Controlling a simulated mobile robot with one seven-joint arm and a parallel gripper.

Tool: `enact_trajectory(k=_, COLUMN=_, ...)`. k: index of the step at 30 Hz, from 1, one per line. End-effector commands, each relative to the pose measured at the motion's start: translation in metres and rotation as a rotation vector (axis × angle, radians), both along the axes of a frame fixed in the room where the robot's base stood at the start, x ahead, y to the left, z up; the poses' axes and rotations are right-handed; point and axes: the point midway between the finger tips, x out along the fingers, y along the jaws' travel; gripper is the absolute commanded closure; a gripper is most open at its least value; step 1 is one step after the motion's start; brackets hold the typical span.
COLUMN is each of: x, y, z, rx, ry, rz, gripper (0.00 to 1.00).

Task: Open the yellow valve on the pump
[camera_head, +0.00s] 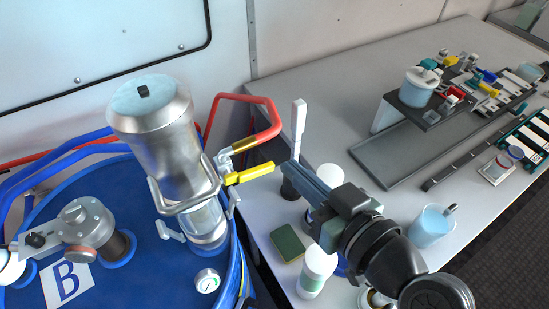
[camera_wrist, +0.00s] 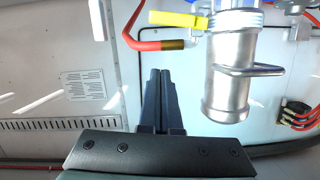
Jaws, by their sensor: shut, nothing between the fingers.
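The yellow valve handle (camera_head: 250,173) sticks out to the right from the side of the silver metal pump (camera_head: 165,140), which stands on a blue drum. My gripper (camera_head: 287,168) is just right of the handle's free end in the head view, shut and empty; whether it touches the handle cannot be told there. In the wrist view the yellow handle (camera_wrist: 178,19) lies at the top, beside the metal pump (camera_wrist: 231,75). My gripper (camera_wrist: 160,75) points up below it there, with a visible gap between them.
A red hose (camera_head: 262,112) joins the pump just above the handle. The blue drum (camera_head: 135,190) carries a gauge (camera_head: 207,281). The white table (camera_head: 330,100) at right holds bottles, a green sponge (camera_head: 287,243), a blue-filled beaker (camera_head: 431,226) and lab equipment.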

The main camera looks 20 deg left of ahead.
Motion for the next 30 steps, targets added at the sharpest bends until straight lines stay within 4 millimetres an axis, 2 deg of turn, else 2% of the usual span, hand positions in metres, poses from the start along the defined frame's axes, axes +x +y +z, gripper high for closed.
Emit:
enact_trajectory(k=3, x=0.017, y=0.021, z=-0.003, rx=0.001, ry=0.004, rz=0.006, gripper=1.0)
enact_trajectory(k=9, x=0.042, y=0.048, z=-0.016, rx=-0.001, ry=0.006, rz=0.002, gripper=1.0)
enact_trajectory(k=12, x=0.039, y=0.047, z=-0.035, rx=-0.001, ry=0.007, rz=-0.002, gripper=1.0)
enact_trajectory(k=18, x=0.038, y=0.049, z=-0.051, rx=-0.001, ry=0.002, rz=-0.001, gripper=1.0)
enact_trajectory(k=30, x=0.037, y=0.048, z=-0.055, rx=-0.001, ry=0.0, rz=-0.002, gripper=1.0)
